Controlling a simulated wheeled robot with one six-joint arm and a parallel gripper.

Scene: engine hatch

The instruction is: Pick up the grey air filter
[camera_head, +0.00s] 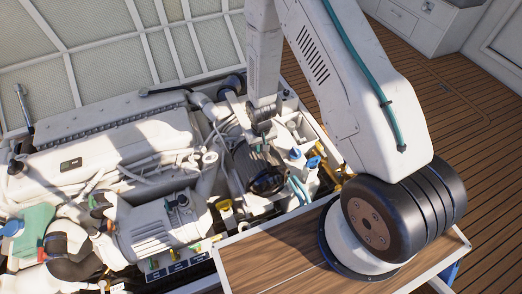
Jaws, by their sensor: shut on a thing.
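The grey air filter (247,163) appears as a dark grey ribbed body with a black round end, in the middle of the engine bay. My gripper (258,139) reaches down from above and is shut on its upper part. The fingertips are small and partly hidden here. The filter is still down among the engine parts; I cannot tell whether it touches them.
A white engine (115,150) with hoses fills the bay to the left. Bottles with blue caps (296,154) and blue hoses stand close on the right. A yellow-topped part (223,205) is below left. A wooden hatch panel (270,262) lies in front.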

